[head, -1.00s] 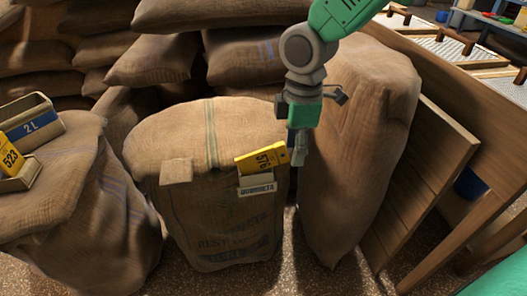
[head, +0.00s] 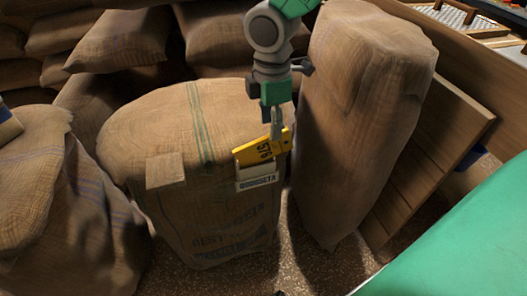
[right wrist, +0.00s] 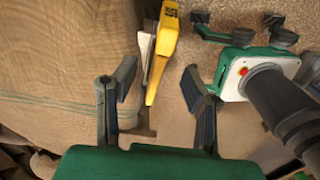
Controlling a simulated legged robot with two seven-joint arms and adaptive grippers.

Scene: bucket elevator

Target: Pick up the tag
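The yellow tag (head: 250,155), marked 576, stands in a small pale holder (head: 258,181) with a lettered front, on the front right of the middle burlap sack (head: 205,125). My right gripper (head: 277,128) comes down from above at the tag's upper right end and hides part of it. In the right wrist view its two fingers (right wrist: 162,85) are spread apart. The tag (right wrist: 165,42) shows edge-on beyond and between them, with a gap on each side. The head view does not show clearly whether they touch. My left gripper is not in view.
A tall sack (head: 365,110) stands close right of the gripper. Another sack (head: 60,200) is at left, and stacked sacks (head: 120,40) rise behind. A wooden panel (head: 425,165) leans at right. A brown patch (head: 165,170) is on the middle sack.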

